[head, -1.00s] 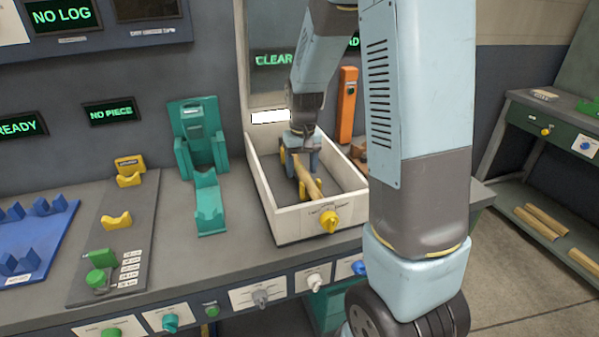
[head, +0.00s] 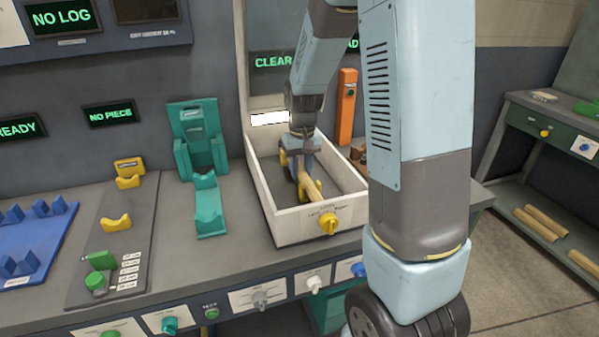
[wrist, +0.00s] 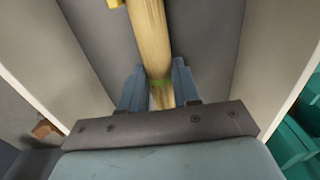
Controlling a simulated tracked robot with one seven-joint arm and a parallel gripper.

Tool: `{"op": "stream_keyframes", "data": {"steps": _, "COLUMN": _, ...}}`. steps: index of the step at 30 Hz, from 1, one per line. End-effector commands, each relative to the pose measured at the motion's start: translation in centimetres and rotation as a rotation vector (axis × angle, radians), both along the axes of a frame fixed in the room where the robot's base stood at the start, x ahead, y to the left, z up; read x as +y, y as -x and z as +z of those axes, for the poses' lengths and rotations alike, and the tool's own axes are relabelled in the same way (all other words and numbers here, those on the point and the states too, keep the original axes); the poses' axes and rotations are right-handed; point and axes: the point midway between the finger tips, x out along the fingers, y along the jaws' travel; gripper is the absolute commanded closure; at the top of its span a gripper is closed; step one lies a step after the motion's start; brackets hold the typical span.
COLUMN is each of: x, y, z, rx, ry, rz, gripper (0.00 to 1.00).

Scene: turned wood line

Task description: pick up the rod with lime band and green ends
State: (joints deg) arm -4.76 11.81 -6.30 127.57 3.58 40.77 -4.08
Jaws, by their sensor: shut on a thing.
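The rod (head: 306,181) is pale wood and lies lengthwise inside a white open-topped box (head: 305,226). Yellow rests (head: 314,190) show beside the rod in the box.
The box walls stand close around my gripper. A yellow knob (head: 328,223) is on the box front. A teal stand (head: 208,205) is to the left, an orange post (head: 346,105) behind right. Several wooden rods (head: 545,217) lie on a lower shelf at right.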

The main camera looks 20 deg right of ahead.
Motion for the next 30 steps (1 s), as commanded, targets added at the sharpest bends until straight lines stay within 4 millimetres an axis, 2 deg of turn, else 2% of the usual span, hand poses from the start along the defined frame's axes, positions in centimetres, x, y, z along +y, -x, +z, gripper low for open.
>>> {"op": "stream_keyframes", "data": {"steps": 5, "x": 0.0, "y": -0.1, "z": 0.8, "rx": -0.002, "ry": 0.0, "rz": 0.0, "gripper": 1.0}}
{"op": "stream_keyframes", "data": {"steps": 10, "x": 0.0, "y": -0.1, "z": 3.4, "rx": -0.006, "ry": 0.0, "rz": 0.0, "gripper": 1.0}}
{"op": "stream_keyframes", "data": {"steps": 22, "x": 0.1, "y": 5.4, "z": 9.5, "rx": -0.005, "ry": 0.0, "rz": 0.001, "gripper": 1.0}}
{"op": "stream_keyframes", "data": {"steps": 30, "x": 0.2, "y": 10.1, "z": 11.4, "rx": -0.003, "ry": 0.0, "rz": 0.002, "gripper": 1.0}}
